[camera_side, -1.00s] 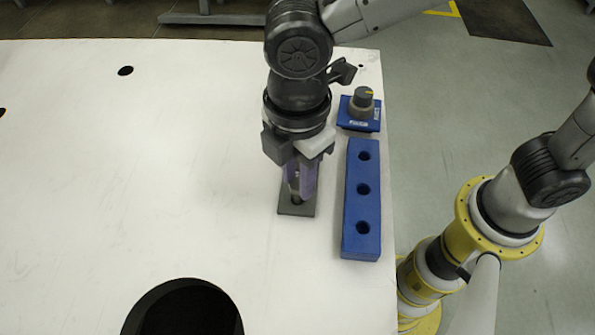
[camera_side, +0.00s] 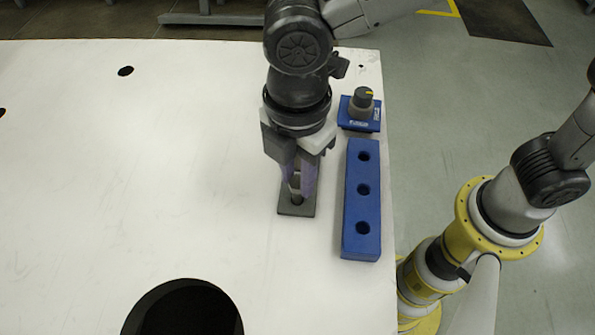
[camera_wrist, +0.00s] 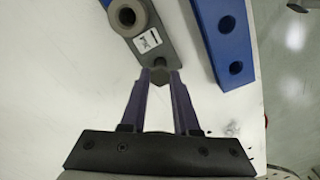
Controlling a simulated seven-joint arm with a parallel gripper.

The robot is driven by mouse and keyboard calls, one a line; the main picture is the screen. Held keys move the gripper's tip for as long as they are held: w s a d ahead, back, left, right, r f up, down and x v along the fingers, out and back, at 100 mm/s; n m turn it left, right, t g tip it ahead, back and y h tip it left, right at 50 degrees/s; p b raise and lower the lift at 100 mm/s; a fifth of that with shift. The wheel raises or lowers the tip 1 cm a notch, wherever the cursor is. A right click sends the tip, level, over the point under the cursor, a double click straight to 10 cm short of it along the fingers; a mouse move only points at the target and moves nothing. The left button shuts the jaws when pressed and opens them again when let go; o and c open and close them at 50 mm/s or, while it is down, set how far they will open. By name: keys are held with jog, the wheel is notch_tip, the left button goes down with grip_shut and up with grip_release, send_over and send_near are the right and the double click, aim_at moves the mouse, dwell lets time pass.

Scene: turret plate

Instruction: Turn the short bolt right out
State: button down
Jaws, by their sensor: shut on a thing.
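The dark grey turret plate (camera_side: 285,210) lies flat on the white table, below my gripper (camera_side: 298,194). In the wrist view, the plate (camera_wrist: 165,45) bears a round raised collar with a hole and a white label. My gripper (camera_wrist: 159,83) is upright, with its purple fingers shut on a small grey hexagonal bolt head (camera_wrist: 159,74) at the near end of the plate. The bolt's shank is hidden, and I cannot tell how deep it sits. In the side view the fingers mostly cover the bolt.
A long blue block (camera_side: 362,208) with three holes stands just right of the plate; it also shows in the wrist view (camera_wrist: 224,40). Behind it is a knob (camera_side: 363,97) on a blue base (camera_side: 348,121). The table is clear to the left, with a large round opening at the front.

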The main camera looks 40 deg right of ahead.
jog(key=shift+r, duration=3.35)
